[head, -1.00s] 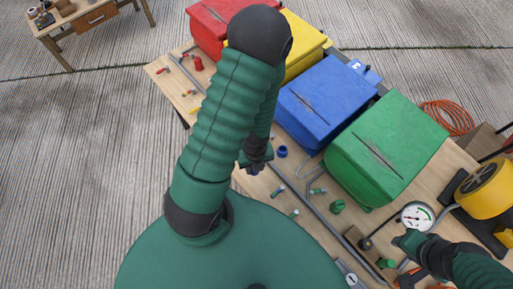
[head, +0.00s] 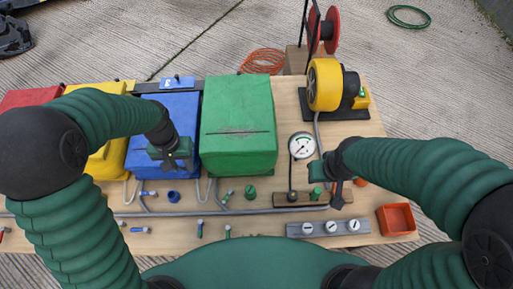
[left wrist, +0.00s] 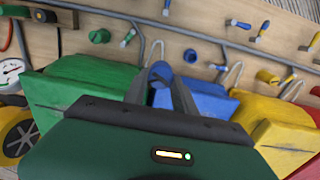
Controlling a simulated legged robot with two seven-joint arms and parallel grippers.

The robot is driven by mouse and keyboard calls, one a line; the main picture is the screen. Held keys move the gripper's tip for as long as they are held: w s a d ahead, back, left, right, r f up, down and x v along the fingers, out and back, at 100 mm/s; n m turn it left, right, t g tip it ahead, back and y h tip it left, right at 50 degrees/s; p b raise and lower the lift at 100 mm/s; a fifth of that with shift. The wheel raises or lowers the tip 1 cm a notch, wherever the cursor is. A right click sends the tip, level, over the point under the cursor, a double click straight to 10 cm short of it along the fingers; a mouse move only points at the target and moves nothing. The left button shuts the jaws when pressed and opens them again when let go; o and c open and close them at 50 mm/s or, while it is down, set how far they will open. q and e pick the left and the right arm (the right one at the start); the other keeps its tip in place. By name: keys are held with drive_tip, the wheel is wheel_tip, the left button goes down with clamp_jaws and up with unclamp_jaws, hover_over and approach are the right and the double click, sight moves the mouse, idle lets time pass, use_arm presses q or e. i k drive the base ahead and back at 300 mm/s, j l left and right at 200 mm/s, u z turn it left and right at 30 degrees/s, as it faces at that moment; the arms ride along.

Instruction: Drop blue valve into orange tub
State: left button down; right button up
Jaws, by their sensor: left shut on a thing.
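My left gripper (head: 174,160) is in front of the blue box in the head view. In the left wrist view its fingers (left wrist: 164,85) are shut on a blue piece (left wrist: 160,72), which looks like the blue valve; the fingers partly cover it. In the head view I cannot make out the held piece. The orange tub (head: 397,219), an open square tray, stands at the right end of the table, well away from my left gripper. My right gripper (head: 335,185) is beside the gauge stand, left of and behind the tub; its finger opening is unclear.
Red, yellow, blue (head: 165,113) and green (head: 238,125) boxes line the table's back. A pressure gauge (head: 302,146) and yellow machine (head: 325,84) stand right of them. Small coloured fittings and a grey pipe (head: 245,212) lie in front. A three-dial strip (head: 330,228) is left of the tub.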

sight(389, 217)
drive_tip(key=k+z, duration=0.1)
drive_tip(key=z, duration=1.85)
drive_tip(key=i+l+z, duration=0.35)
drive_tip(key=i+l, duration=0.35)
